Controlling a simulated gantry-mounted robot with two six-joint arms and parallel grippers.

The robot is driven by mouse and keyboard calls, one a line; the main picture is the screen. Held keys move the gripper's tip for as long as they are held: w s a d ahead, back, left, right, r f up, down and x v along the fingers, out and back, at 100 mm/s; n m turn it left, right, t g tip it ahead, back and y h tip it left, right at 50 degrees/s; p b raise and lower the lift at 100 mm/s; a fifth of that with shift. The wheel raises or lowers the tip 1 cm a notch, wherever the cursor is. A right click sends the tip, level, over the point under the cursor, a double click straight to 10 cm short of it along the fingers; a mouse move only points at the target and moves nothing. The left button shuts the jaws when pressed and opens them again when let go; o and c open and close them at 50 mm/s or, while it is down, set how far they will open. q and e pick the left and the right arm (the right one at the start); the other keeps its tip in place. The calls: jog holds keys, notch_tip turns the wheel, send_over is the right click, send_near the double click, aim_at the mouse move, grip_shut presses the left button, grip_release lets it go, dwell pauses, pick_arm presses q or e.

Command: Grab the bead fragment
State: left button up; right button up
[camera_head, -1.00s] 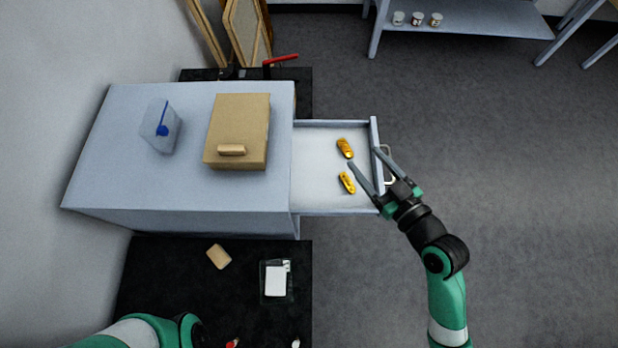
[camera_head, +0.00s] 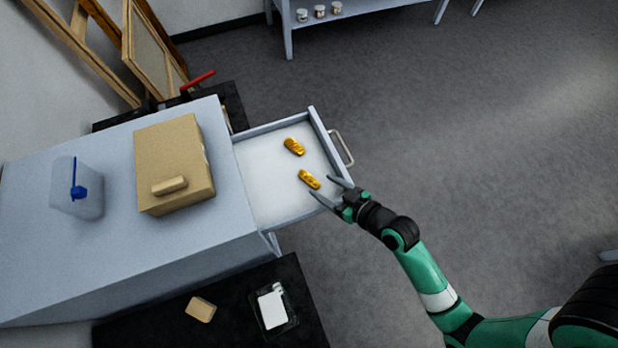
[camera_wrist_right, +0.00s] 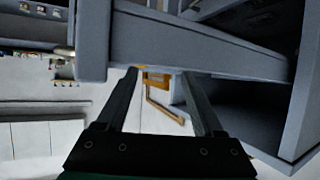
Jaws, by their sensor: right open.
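Two gold fragments lie in the open drawer (camera_head: 262,193): an upper one (camera_head: 294,146) and a lower one (camera_head: 309,180). I cannot tell which one is the bead fragment. My right gripper (camera_head: 331,190) is open and empty at the drawer's near front corner, its fingertips close to the lower fragment but apart from it. In the right wrist view the two spread fingers (camera_wrist_right: 159,76) point at the drawer, whose grey wall (camera_wrist_right: 200,45) crosses above the tips. No fragment shows clearly there. My left gripper is not in view.
The grey cabinet top (camera_head: 110,235) carries a tan box (camera_head: 165,145) and a clear container (camera_head: 77,190) with a blue item. The drawer's walls and handle (camera_head: 342,148) stand beside my right gripper. Open floor (camera_head: 470,160) lies to the right.

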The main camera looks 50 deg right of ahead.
aim_at(315, 182)
jog(key=x, duration=0.5)
jog(key=shift+a+f+b, duration=0.15)
jog(key=shift+a+b, duration=0.05)
jog(key=shift+b, duration=0.2)
grip_shut()
